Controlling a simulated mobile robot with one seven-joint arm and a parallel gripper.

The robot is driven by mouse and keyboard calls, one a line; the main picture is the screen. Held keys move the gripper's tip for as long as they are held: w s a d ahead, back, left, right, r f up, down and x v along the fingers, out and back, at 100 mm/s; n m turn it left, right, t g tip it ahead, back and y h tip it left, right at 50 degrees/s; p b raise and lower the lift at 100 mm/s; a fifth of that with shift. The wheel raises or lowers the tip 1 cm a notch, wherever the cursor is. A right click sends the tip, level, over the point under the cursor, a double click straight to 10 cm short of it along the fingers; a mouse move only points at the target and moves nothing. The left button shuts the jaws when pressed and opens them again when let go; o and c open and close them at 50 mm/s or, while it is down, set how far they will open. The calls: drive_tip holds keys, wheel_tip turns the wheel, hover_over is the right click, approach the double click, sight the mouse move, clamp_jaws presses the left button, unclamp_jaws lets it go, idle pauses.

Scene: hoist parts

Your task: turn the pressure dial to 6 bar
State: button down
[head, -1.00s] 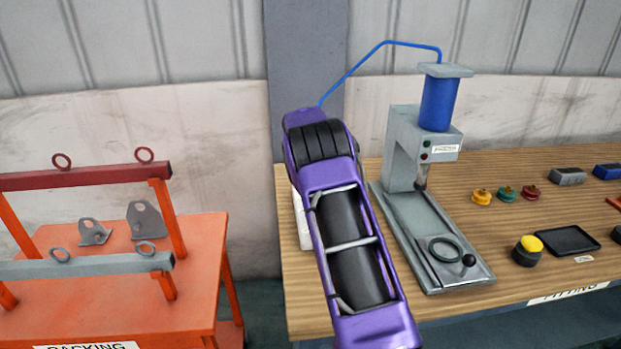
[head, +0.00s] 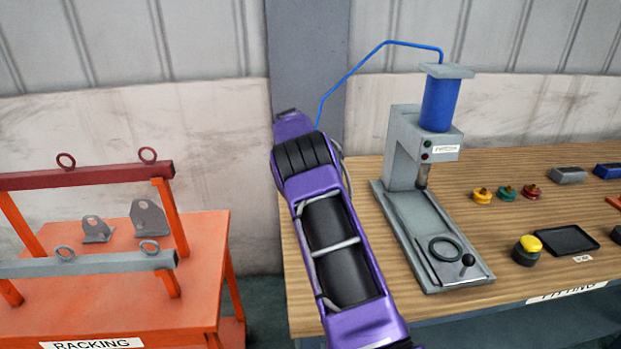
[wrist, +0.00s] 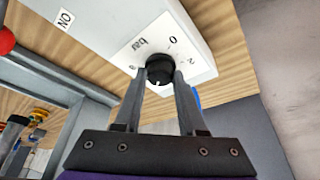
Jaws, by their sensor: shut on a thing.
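The pressure dial (wrist: 159,69) is a round black knob on a white panel (wrist: 110,20) in the wrist view. Printed marks "0", "2" and "bar" show around it, with another figure on its left partly unclear. A small white mark shows on the knob's lower side, toward my gripper; the scale there is hidden by the fingers. My gripper (wrist: 160,76) has its two grey fingertips on either side of the knob and is shut on it. In the head view my purple arm hides the dial, the panel and the gripper.
A grey press (head: 405,150) with a blue cylinder stands right of my arm on the wooden bench (head: 465,225). A blue hose (head: 345,78) runs from it behind my arm. An orange racking table (head: 120,300) with lifting beams stands at left. A red knob (wrist: 6,41) edges the wrist view.

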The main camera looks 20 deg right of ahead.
drive_tip(key=shift+c, duration=2.4)
unclamp_jaws()
drive_tip(key=v, duration=1.7)
drive_tip(key=shift+r, duration=0.3)
